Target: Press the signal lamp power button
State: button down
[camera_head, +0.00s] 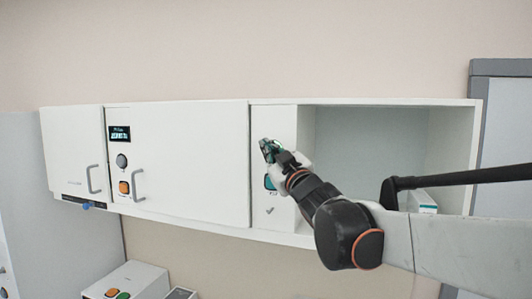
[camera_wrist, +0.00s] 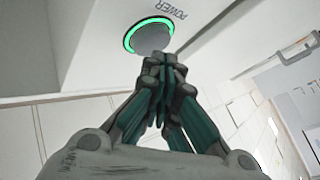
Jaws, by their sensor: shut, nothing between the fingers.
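The power button (camera_wrist: 150,36) is a round grey button with a lit green ring in the wrist view. The word POWER is printed beside it on the white panel (camera_wrist: 85,50). My gripper (camera_wrist: 164,65) is shut and empty, its fingertips together at the button's lower edge in the picture. I cannot tell whether they touch it. In the head view my gripper (camera_head: 270,150) is at the narrow white panel (camera_head: 274,120) left of the open compartment and hides most of the button there. No signal lamp can be made out.
A teal button (camera_head: 269,183) sits lower on the same panel, partly behind my gripper. The open compartment (camera_head: 365,140) is to the right.

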jog(key=shift+w+d, duration=0.15)
jog(key=shift+w, duration=0.3)
dwell(0.8)
jog(key=shift+s, duration=0.1)
jog(key=shift+s+a, duration=0.3)
jog(key=shift+s, duration=0.55)
jog(key=s, duration=0.2)
jog(key=s+a, duration=0.2)
jog(key=s, duration=0.1)
jog(key=shift+s+p, duration=0.3)
jog(key=shift+p, duration=0.05)
jog(key=shift+f, duration=0.1)
